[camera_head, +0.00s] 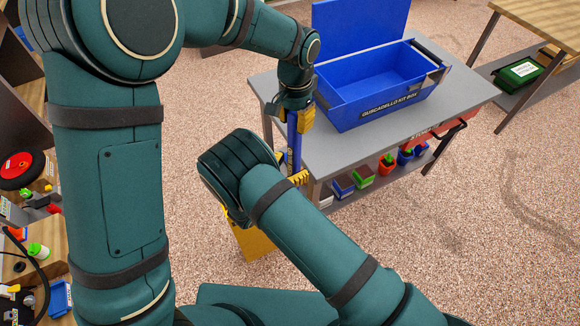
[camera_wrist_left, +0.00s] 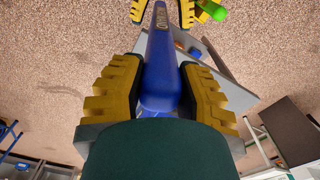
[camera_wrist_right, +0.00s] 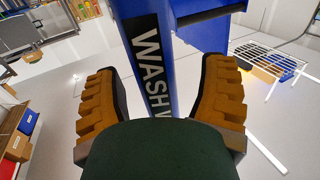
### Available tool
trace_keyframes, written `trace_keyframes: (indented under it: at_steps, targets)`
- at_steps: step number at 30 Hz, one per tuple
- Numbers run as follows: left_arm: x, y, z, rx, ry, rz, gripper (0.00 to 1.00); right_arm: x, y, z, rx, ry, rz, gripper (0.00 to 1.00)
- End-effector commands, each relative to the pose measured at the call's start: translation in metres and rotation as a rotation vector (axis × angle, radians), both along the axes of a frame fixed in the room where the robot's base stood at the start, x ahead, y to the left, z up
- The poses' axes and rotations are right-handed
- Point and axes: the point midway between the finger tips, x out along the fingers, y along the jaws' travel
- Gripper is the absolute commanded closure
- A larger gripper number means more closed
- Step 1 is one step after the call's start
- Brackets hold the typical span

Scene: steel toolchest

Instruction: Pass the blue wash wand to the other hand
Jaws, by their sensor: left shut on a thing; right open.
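The blue wash wand (camera_head: 292,140) hangs upright by the front left corner of the grey table. My left gripper (camera_head: 299,117) is shut on its upper part, and the left wrist view shows the wand (camera_wrist_left: 160,75) between the yellow fingers. My right gripper (camera_head: 296,178) is lower down, open, with its wrist left of the wand. In the right wrist view the wand (camera_wrist_right: 150,60), lettered "WASH W", passes between the spread fingers with visible gaps on both sides. The wand's lower end is hidden behind my right wrist in the head view.
The grey table (camera_head: 440,112) bears an open blue kit box (camera_head: 345,112) close to my left gripper. Several small coloured bins (camera_head: 364,175) stand on its lower shelf. A wooden-topped table (camera_head: 550,22) is at the upper right. Speckled floor at the right is clear.

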Motion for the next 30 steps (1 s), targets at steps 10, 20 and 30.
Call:
trace_keyframes:
  at_steps: [10,20,30]
  targets:
    - [0.0,0.0,0.0,-0.001,-0.001,0.0,1.0,0.0,0.0,0.0,0.0,0.0,0.0,1.0]
    - [0.0,0.0,0.0,0.0,0.0,0.0,0.37,0.0,0.0,0.0,0.0,-0.001,0.0,1.0]
    - [0.0,0.0,0.012,-0.002,-0.002,0.0,0.37,0.0,0.0,0.0,0.0,-0.001,0.0,1.0]
